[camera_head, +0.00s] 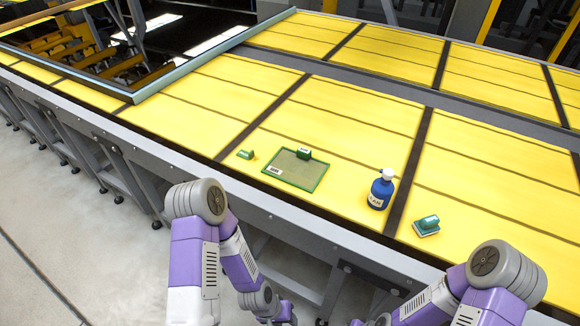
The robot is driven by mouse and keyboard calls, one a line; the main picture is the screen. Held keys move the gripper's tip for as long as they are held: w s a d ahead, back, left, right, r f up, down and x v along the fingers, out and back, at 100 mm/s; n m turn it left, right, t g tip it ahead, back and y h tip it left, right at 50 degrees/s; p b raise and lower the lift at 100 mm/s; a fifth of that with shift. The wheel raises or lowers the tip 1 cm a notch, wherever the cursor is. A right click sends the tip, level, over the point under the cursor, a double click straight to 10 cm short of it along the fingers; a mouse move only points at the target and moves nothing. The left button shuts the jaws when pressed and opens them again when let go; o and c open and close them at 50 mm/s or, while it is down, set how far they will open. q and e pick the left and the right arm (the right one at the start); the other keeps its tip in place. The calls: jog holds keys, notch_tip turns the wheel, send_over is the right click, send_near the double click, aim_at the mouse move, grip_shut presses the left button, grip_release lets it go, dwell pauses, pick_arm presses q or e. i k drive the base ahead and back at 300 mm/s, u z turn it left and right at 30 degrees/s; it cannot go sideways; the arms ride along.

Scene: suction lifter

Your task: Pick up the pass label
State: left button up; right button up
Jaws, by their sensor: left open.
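Several small green items lie on the yellow table, and I cannot tell for sure which is the pass label. A small green piece (246,154) with an orange tip lies at the left. A green block with a white label (304,153) stands at the back edge of a green-rimmed grey board (298,171). A green-topped item on a pale pad (427,224) lies at the right. My left gripper (282,316) is at the bottom edge, below and apart from the table items; its fingers barely show. My right arm is at the lower right, its gripper out of view.
A blue bottle with a white cap (381,190) stands between the board and the right green-topped item. The table (340,112) has dark strips between yellow panels and a grey front edge (250,198). The yellow surface behind the items is clear.

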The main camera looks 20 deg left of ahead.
aim_at(245, 155)
jog(key=u, duration=2.65)
jog(key=i, duration=1.7)
jog(key=z, duration=3.1)
